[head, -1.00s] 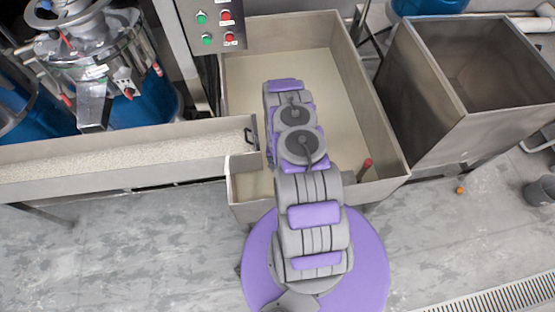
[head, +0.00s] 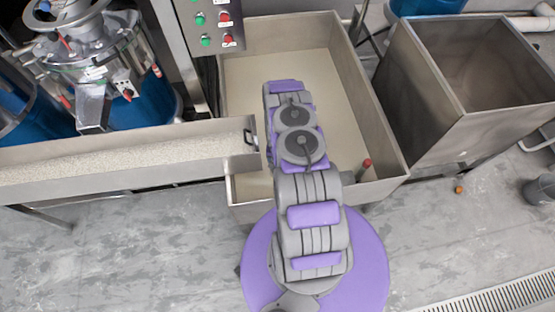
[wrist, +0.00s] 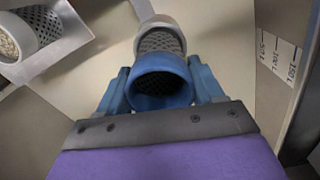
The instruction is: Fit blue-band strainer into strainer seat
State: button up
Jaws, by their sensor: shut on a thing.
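In the wrist view, the blue-band strainer (wrist: 160,84) sits between the two blue fingers of my gripper (wrist: 160,75), which is shut on it. Its blue ring faces the camera, and dark mesh shows inside. A pale mesh cylinder (wrist: 160,38) shows just beyond the blue ring; I cannot tell whether it is part of the same strainer. At the upper left, a metal bracket (wrist: 70,42) holds a round meshed opening; I cannot tell whether this is the strainer seat. In the head view, my arm reaches over the basin and hides my gripper and the strainer.
A metal basin (head: 345,75) with a pale floor lies under my arm. A trough (head: 120,160) of pale granules meets its left side. A button panel (head: 213,30) stands at the back left, and an open bin (head: 425,110) at the right. A scale (wrist: 277,62) marks the basin wall.

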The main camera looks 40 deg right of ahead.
jog(key=shift+f+b, duration=0.75)
jog(key=shift+f, duration=1.75)
dwell(0.3)
jog(key=o, duration=1.2)
jog(key=shift+r, duration=0.1)
notch_tip(320, 180, up, 17)
jog(key=p, duration=0.4)
